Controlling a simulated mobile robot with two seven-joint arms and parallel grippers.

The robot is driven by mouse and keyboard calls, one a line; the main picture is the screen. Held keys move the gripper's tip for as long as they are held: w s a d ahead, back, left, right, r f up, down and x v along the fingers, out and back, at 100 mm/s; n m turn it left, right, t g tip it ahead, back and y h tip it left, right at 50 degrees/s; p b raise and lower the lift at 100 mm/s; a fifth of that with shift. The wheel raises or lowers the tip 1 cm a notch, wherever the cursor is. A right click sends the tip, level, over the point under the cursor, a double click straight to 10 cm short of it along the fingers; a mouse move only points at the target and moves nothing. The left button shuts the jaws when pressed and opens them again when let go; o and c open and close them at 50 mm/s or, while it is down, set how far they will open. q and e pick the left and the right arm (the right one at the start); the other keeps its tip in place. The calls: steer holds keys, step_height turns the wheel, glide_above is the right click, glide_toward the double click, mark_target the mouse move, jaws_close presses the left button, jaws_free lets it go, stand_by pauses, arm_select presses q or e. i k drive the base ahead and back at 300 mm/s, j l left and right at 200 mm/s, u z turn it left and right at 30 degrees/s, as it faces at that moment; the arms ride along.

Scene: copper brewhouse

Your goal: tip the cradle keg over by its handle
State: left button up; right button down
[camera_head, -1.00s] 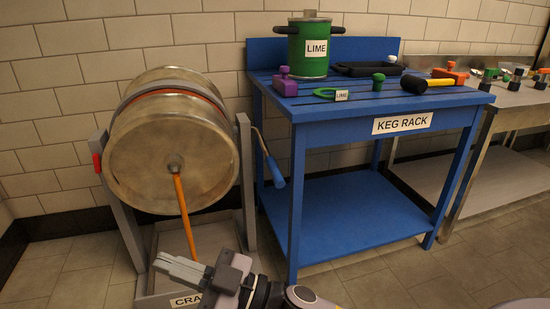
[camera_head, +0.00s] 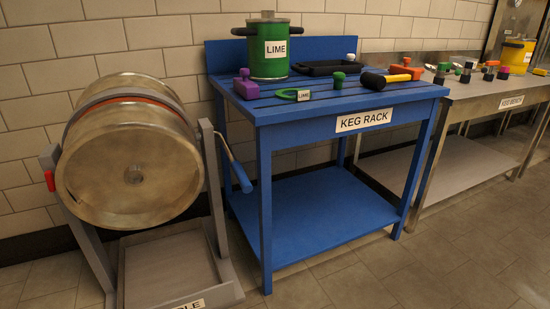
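The cradle keg (camera_head: 130,165), a dull metal drum with an orange-red band, lies on its side in a grey tilting frame, its round end facing me. A crank handle (camera_head: 233,163) with a blue grip hangs at the frame's right side, angled down to the right. A red part (camera_head: 49,180) shows on the frame's left post. A shallow grey tray (camera_head: 170,295) with a partly cut-off label is at the frame's foot. No liquid stream shows at the keg's opening. Neither of my grippers is in view.
The blue keg rack (camera_head: 363,120) stands close right of the handle. On it are a green LIME keg (camera_head: 268,52), a black tray (camera_head: 325,68), a mallet (camera_head: 386,79) and small coloured parts. A metal bench (camera_head: 500,97) stands farther right. The floor in front is clear.

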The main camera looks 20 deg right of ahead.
mark_target(131, 159)
steer(key=i+j+z, duration=0.15)
steer(key=j+z, duration=0.15)
steer(key=i+j+z, duration=0.1)
steer(key=j+z, duration=0.15)
steer(key=j, duration=0.15)
steer(key=i+j+z, duration=0.1)
steer(key=j, duration=0.3)
steer(key=i+j, duration=0.1)
steer(key=j, duration=0.25)
steer(key=z, duration=0.05)
